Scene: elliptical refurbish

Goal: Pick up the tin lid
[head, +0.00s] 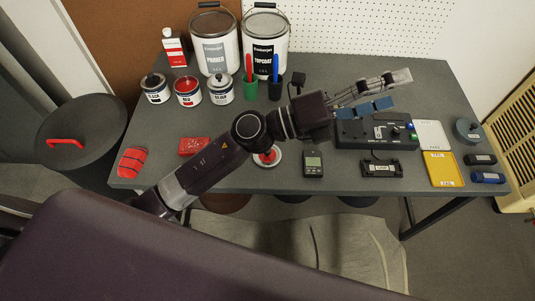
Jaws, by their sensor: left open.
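A small round disc, white-rimmed with a red centre (267,157), lies near the table's front edge and looks like the tin lid; my left arm passes over it and hides part of it. Three small paint tins stand at the left: black (154,94), red (188,97) and a third (221,95). The red tin shows red at its top. My left gripper (398,77) is open and appears empty, reaching right above the back of the table, well away from the disc. My right gripper is not in view.
Two large paint cans (214,55) stand at the back of the grey table (340,75). A black bin (80,125) stands left.

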